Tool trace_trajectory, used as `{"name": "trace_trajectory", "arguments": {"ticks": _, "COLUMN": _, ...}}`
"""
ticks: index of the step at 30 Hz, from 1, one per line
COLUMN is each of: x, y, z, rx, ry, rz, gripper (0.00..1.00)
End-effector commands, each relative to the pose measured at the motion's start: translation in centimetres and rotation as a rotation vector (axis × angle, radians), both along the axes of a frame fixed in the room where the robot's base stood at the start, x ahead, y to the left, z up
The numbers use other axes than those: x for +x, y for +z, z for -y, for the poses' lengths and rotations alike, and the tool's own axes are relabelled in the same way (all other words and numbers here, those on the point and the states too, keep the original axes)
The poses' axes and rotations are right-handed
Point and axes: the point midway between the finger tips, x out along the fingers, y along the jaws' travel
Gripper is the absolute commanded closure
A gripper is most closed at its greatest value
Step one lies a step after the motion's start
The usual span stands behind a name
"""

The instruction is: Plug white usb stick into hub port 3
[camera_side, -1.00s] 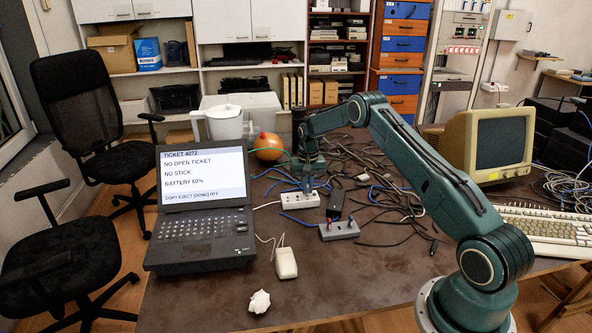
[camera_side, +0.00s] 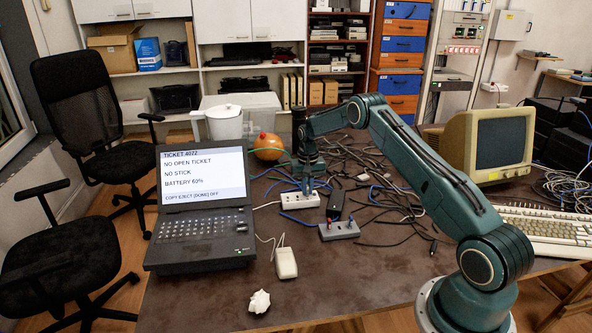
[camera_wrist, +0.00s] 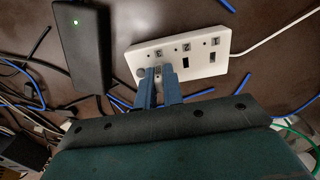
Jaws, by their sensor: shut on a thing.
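The white hub (camera_side: 292,202) lies on the table, and in the wrist view the hub (camera_wrist: 201,66) shows ports marked 1, 2 and 3. My gripper (camera_wrist: 158,77) is shut on the white usb stick (camera_wrist: 158,72), of which only a small pale part shows between the blue fingers. The fingers are at the port 3 end, and the slots of the other two ports are uncovered. In the side view my gripper (camera_side: 307,188) points down at the hub. How far the stick sits in port 3 is hidden. The laptop screen (camera_side: 203,174) reads "NO STICK".
A grey holder (camera_side: 339,231) with a red and a blue stick stands in front of the hub. A black adapter (camera_wrist: 80,45) with a green light lies beside the hub. Loose cables (camera_side: 375,180) spread to the right.

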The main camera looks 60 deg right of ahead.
Motion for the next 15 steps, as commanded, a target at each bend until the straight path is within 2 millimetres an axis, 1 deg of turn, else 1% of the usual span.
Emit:
{"name": "trace_trajectory", "arguments": {"ticks": 4, "x": 0.0, "y": -0.18, "z": 0.0, "rx": 0.0, "ry": 0.0, "rz": 0.0, "gripper": 1.0}}
{"name": "trace_trajectory", "arguments": {"ticks": 5, "x": 0.01, "y": -0.16, "z": 0.01, "rx": 0.0, "ry": 0.0, "rz": 0.0, "gripper": 0.85}}
{"name": "trace_trajectory", "arguments": {"ticks": 6, "x": 0.0, "y": -0.16, "z": 0.0, "rx": 0.0, "ry": 0.0, "rz": 0.0, "gripper": 0.77}}
{"name": "trace_trajectory", "arguments": {"ticks": 8, "x": 0.0, "y": -0.16, "z": 0.0, "rx": 0.0, "ry": 0.0, "rz": 0.0, "gripper": 0.66}}
{"name": "trace_trajectory", "arguments": {"ticks": 15, "x": -0.01, "y": -0.17, "z": 0.0, "rx": 0.0, "ry": 0.0, "rz": 0.0, "gripper": 0.66}}
